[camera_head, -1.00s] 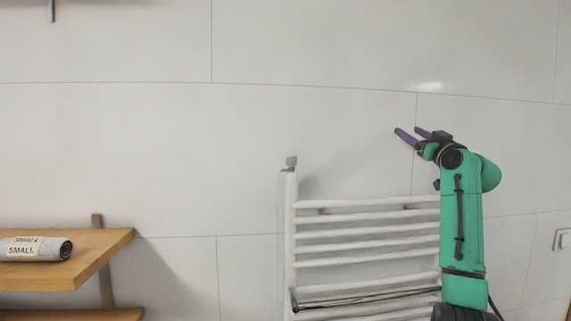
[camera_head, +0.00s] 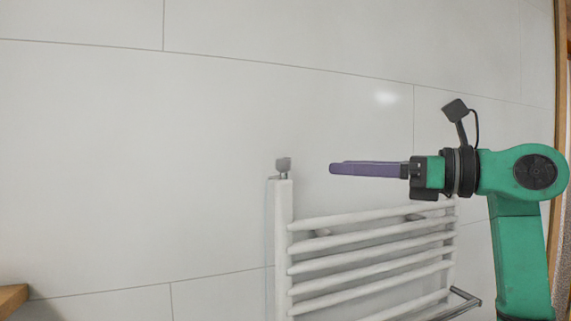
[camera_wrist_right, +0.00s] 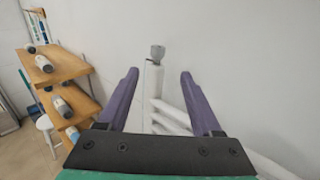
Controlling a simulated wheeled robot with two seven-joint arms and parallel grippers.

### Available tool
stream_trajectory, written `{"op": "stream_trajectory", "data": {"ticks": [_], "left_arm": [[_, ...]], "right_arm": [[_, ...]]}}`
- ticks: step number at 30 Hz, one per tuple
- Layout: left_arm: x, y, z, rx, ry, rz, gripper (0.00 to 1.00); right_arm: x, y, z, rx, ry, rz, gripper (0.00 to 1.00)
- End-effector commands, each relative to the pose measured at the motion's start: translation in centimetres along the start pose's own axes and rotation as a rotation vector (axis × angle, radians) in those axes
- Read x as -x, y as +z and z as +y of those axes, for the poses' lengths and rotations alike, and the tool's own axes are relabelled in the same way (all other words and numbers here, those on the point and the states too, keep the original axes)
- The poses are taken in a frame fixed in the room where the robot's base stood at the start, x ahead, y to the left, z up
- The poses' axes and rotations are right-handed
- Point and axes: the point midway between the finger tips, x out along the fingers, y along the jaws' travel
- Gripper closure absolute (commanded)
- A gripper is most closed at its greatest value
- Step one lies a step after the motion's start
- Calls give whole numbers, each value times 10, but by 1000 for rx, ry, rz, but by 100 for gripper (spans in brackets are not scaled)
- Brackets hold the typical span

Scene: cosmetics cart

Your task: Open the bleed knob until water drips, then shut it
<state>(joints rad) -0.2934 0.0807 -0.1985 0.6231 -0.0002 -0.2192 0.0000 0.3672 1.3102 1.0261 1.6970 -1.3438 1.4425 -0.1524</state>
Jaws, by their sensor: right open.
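The bleed knob (camera_head: 283,165) is a small grey knob on top of the left upright of a white towel radiator (camera_head: 280,230). My right gripper (camera_head: 332,169) points left toward the knob, to its right and at about its height, with a gap between. In the right wrist view, the knob (camera_wrist_right: 157,52) shows beyond and between the two open purple fingers (camera_wrist_right: 158,75), with nothing held. No water shows. My left gripper is not in view.
The radiator's white rungs (camera_head: 370,254) run below my right gripper. A wooden shelf (camera_head: 12,297) edges in at the lower left. The right wrist view shows wooden shelves (camera_wrist_right: 62,68) with rolls and a white stool (camera_wrist_right: 45,123). The wall above is clear.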

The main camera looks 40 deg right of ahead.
Motion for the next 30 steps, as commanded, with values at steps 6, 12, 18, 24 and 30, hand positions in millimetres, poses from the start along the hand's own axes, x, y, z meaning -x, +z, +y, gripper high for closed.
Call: {"op": "stream_trajectory", "data": {"ticks": [6, 12, 18, 24, 30], "left_arm": [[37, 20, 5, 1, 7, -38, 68], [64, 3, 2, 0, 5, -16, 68], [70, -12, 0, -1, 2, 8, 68], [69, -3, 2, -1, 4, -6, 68], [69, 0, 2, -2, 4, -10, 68]], "right_arm": [[-58, 8, 1, -1, 4, 4, 34], [-106, 8, 1, -2, 4, 1, 34], [-125, 2, 1, 0, 5, -2, 34], [-125, 1, 1, 0, 5, -3, 34], [-125, 1, 1, 0, 5, -3, 100]]}}
